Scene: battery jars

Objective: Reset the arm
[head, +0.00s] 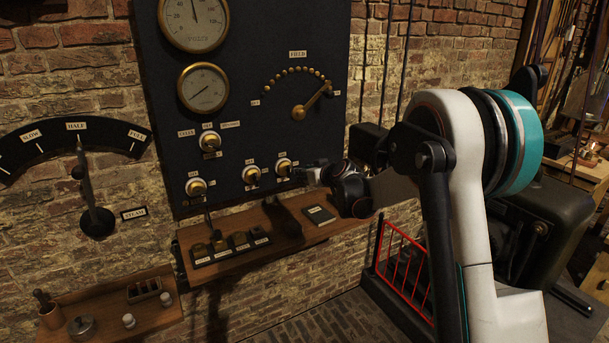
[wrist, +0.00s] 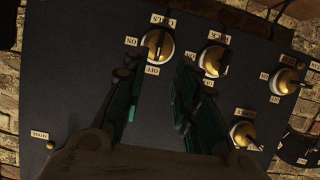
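My arm reaches across the head view to a dark switch panel (head: 245,100). My gripper (head: 300,174) is at its end, close to the rightmost brass-and-white rotary switch (head: 283,165) on the panel. In the wrist view my gripper (wrist: 157,75) shows two dark green fingers spread apart with nothing held between them. A brass rotary switch (wrist: 157,46) with ON and OFF labels appears just beyond the gap between the fingertips. I cannot tell whether either finger touches it.
Other rotary switches (wrist: 213,60) sit close to the right finger. A steam lever (head: 88,195) is at left. A red railing (head: 402,260) stands below the arm.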

